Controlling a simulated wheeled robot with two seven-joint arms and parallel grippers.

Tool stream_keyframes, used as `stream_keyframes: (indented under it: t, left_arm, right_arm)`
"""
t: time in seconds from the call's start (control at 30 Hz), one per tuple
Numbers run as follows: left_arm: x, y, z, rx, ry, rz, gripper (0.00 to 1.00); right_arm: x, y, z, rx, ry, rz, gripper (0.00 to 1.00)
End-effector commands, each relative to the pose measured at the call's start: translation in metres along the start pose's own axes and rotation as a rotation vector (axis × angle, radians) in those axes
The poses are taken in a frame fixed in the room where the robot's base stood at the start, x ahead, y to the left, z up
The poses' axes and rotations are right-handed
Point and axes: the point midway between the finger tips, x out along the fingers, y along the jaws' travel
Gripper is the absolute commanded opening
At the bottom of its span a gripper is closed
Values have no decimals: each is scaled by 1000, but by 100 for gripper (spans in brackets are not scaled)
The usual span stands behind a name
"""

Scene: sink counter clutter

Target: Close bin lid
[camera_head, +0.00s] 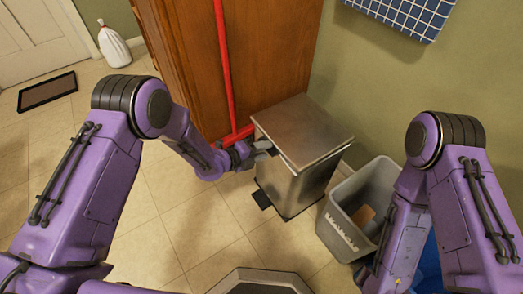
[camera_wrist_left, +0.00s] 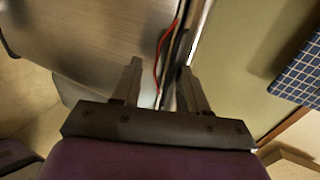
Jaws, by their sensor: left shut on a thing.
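The bin (camera_head: 296,183) is a brushed-metal box with a black pedal (camera_head: 262,200), standing on the tiled floor beside the wooden cabinet. Its flat metal lid (camera_head: 303,128) lies over the top. I cannot tell whether a small gap remains under its edge. My left gripper (camera_head: 266,150) is at the lid's left edge, shut on that edge. The left wrist view shows its two fingers (camera_wrist_left: 160,88) on either side of a thin edge, with a broad metal surface (camera_wrist_left: 95,40) at the left. My right arm comes in from the right; its gripper is not in view.
A grey open waste basket (camera_head: 345,232) with things inside stands right of the bin. A red broom (camera_head: 225,75) leans against the wooden cabinet (camera_head: 262,50) behind. Open floor lies left of the bin.

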Motion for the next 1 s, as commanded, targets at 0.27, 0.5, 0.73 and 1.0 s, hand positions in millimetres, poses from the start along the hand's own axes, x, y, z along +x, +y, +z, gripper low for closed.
stream_keyframes:
  t: [0.27,0.5,0.73,1.0]
  left_arm:
    - [-54,0,0,-2,-3,8,34]
    - [-99,-1,-1,2,-1,1,34]
    - [-107,-1,-2,3,1,-1,34]
    - [-107,-1,-1,3,0,-2,34]
  right_arm:
    - [-12,1,-5,0,0,0,43]
    - [-18,2,-8,0,0,0,43]
    - [-18,2,-8,0,0,0,43]
    - [-18,2,-8,0,0,0,43]
